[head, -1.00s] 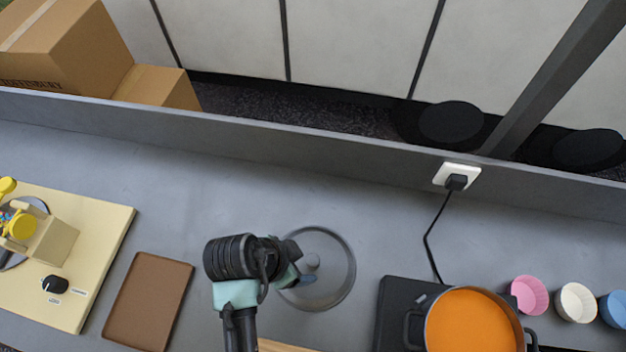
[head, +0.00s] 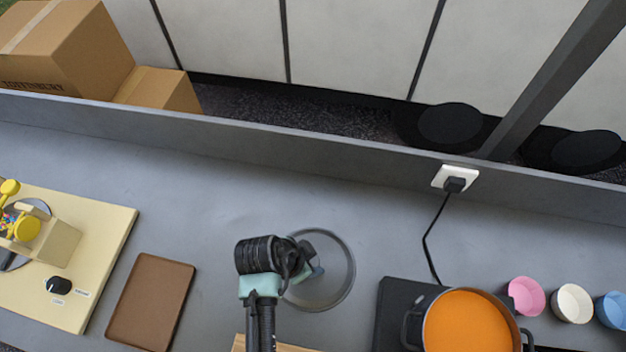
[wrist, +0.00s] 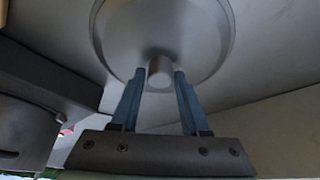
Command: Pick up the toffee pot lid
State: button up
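The toffee pot lid (head: 336,284) is a round grey disc with a rim, lying on the grey counter near the middle of the head view. In the wrist view the lid (wrist: 200,35) fills the top centre, and its short round knob (wrist: 160,73) points toward me. My gripper (head: 314,272) is over the lid and hides part of it in the head view. In the wrist view my gripper (wrist: 160,78) has its two blue fingers apart, one on each side of the knob. A thin gap seems to show beside the knob. The orange-filled pot (head: 470,322) stands at the lower right.
The pot stands on a black hob (head: 390,305) with a cable to a wall socket (head: 456,178). Pink (head: 526,296), cream and blue cups stand at the right. A brown board (head: 150,300) and a cream board (head: 105,240) lie at the left. Counter behind the lid is clear.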

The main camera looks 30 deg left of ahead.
grip_shut()
dwell(1.1)
